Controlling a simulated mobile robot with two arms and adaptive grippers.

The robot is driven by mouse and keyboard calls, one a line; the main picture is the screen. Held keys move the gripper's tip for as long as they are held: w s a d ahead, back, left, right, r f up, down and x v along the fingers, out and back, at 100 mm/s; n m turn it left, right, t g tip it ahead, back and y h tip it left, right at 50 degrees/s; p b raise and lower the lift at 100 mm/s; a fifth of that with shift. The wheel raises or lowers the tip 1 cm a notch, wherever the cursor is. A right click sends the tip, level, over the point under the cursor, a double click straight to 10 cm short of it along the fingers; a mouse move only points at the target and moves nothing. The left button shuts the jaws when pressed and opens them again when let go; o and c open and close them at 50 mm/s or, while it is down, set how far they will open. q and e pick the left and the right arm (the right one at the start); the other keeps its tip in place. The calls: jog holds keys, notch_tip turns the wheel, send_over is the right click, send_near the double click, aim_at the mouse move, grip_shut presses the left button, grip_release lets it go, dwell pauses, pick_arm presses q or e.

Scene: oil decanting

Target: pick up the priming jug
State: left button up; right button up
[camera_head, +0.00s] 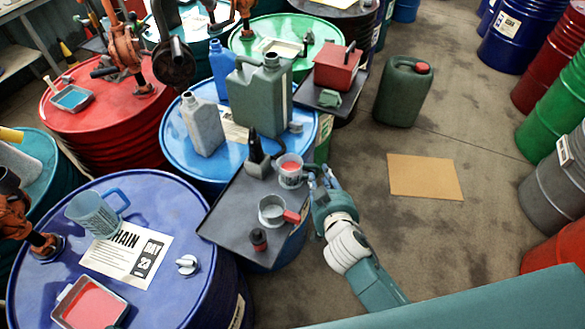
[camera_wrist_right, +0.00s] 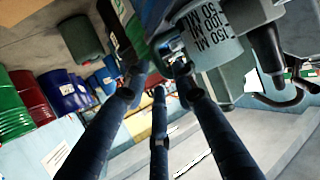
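A small grey measuring jug (camera_head: 290,174) with red liquid in it stands on the dark tray at the centre; I take it to be the priming jug. In the right wrist view the jug (camera_wrist_right: 208,42) shows large ML marks, upside down, just beyond the fingers. My right gripper (camera_head: 323,179) is at the jug's right side, very close to it. Its fingers (camera_wrist_right: 160,80) are spread apart, with nothing clearly held between them. Whether a finger touches the jug's handle, I cannot tell. My left gripper is not in view.
The dark tray (camera_head: 229,229) also holds a grey cup (camera_head: 271,210) with a red handle and a small dark pot (camera_head: 259,239). Cans stand behind the tray. Floor with cardboard (camera_head: 425,177) lies open at right.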

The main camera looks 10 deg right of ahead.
aim_at(319, 171)
jog(key=shift+w+f, duration=0.1)
jog(key=shift+w, duration=0.2)
jog(key=p+x, duration=0.1)
jog(key=x, duration=0.3)
jog(key=shift+s+d+f+p, duration=0.1)
jog(key=shift+f+p, duration=0.15)
jog(key=shift+p, duration=0.15)
jog(key=shift+w+f, duration=0.15)
jog(key=shift+w, duration=0.05)
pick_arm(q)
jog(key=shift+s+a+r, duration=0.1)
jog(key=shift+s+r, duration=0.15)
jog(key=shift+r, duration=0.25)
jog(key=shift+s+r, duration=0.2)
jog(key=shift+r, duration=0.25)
pick_arm(e)
grip_shut()
